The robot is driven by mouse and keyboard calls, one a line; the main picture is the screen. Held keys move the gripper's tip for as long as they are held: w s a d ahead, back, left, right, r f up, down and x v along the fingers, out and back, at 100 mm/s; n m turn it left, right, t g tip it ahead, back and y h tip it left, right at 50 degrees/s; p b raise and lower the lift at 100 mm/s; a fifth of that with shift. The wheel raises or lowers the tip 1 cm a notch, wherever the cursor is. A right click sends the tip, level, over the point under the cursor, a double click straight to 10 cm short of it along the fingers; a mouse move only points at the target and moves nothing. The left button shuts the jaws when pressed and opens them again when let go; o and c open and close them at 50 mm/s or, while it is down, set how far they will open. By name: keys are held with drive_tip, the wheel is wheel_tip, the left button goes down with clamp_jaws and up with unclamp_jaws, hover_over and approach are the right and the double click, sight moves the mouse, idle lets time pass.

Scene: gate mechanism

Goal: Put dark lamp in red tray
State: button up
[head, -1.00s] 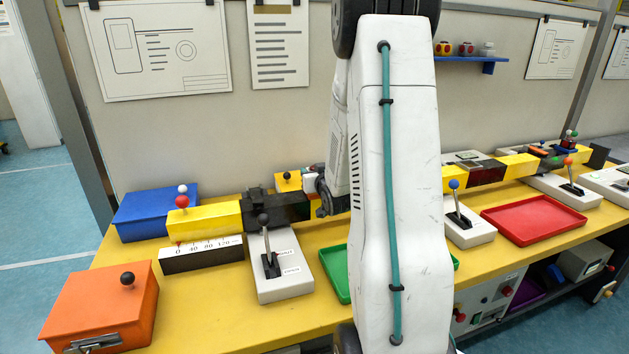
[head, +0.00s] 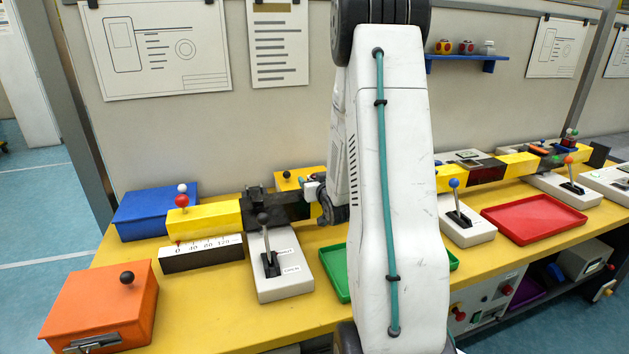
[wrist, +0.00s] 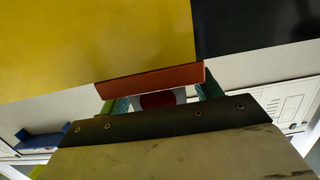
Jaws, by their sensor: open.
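The red tray (head: 533,219) lies empty on the yellow bench at the right. I cannot pick out the dark lamp for certain in either view. My gripper is mostly hidden behind my arm in the head view, close to the dark middle block of the gate bar (head: 268,212). In the wrist view my gripper (wrist: 162,100) shows two teal fingers set apart. A pale thing with a red round face (wrist: 157,99) shows between them, under an orange-red strip (wrist: 150,78); whether the fingers touch it is unclear.
A green tray (head: 334,272) is partly hidden by my arm. Levers on white bases (head: 283,280) stand along the bench. A blue box (head: 150,220) and an orange box (head: 95,310) are at the left. A blue wall shelf (head: 465,58) holds small objects.

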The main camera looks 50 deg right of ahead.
drive_tip(key=f+v, duration=0.1)
drive_tip(key=v, duration=0.5)
drive_tip(key=shift+s+r, duration=0.3)
drive_tip(key=shift+r, duration=0.05)
drive_tip(key=shift+o, duration=0.5)
drive_tip(key=shift+s+a+r, duration=0.1)
drive_tip(key=shift+s+a, duration=0.15)
drive_tip(key=shift+a, duration=0.05)
drive_tip(key=s+d+r+m+g+h, duration=0.2)
drive_tip(key=s+d+r+m+g, duration=0.15)
drive_tip(key=m, duration=0.55)
drive_tip(key=s+d+r+m+g+h, duration=0.1)
drive_tip(key=s+d+r+m+g, duration=0.3)
drive_tip(key=m, duration=0.5)
drive_tip(key=w+a+f+m+t+y, duration=0.2)
drive_tip(key=w+a+m+y, duration=0.55)
drive_tip(key=m, duration=1.05)
drive_tip(key=shift+g+h, duration=0.25)
drive_tip(key=shift+x, duration=3.45)
drive_tip(key=shift+s, duration=0.1)
